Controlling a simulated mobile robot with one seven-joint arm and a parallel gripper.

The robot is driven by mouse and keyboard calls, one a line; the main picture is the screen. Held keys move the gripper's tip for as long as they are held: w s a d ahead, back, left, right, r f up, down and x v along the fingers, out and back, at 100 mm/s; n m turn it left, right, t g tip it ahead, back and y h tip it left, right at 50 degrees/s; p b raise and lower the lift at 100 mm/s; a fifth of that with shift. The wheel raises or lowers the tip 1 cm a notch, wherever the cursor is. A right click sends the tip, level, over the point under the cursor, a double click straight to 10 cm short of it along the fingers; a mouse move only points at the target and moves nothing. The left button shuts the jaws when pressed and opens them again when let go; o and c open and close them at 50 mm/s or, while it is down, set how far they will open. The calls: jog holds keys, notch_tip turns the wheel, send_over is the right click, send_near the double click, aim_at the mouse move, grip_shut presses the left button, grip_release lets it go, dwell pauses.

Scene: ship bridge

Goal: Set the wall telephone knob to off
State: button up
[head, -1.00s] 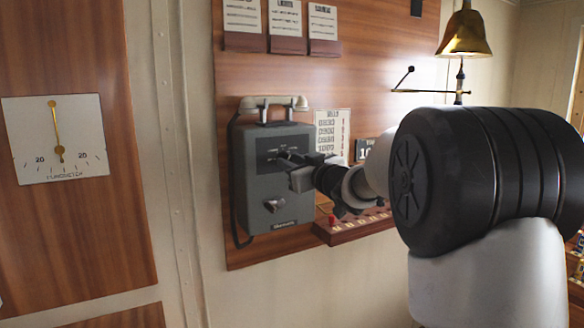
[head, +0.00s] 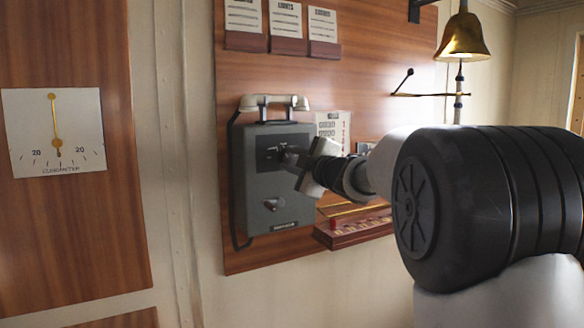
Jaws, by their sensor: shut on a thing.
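The wall telephone (head: 275,215) is a grey box on a wood panel, with a pale handset (head: 273,102) lying across its top. A dark plate with small markings is on its upper front. My gripper (head: 286,156) reaches in from the right and is shut at this plate, where the knob sits. The fingers mostly hide the knob, so its setting cannot be read. A small grey crank or lever (head: 271,204) shows lower on the front, clear of my gripper.
A wooden shelf (head: 352,232) with a row of markings is right of the telephone, below my wrist. A brass bell (head: 464,38) hangs at upper right. Card holders (head: 288,45) are above the telephone. A clinometer (head: 55,132) is on the left panel.

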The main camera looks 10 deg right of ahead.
jog(key=n+b, duration=0.2)
jog(key=n, duration=0.1)
jog(key=shift+f+n, duration=0.15)
jog(key=shift+n, duration=0.15)
jog(key=n+b, duration=0.2)
jog(key=n, duration=0.1)
jog(key=shift+n, duration=0.3)
jog(key=n+b, duration=0.2)
jog(key=n, duration=0.3)
jog(key=shift+n, duration=0.3)
jog(key=o, duration=1.1)
jog(key=shift+c, duration=0.2)
jog(key=shift+s+b, duration=0.1)
jog(key=shift+b, duration=0.2)
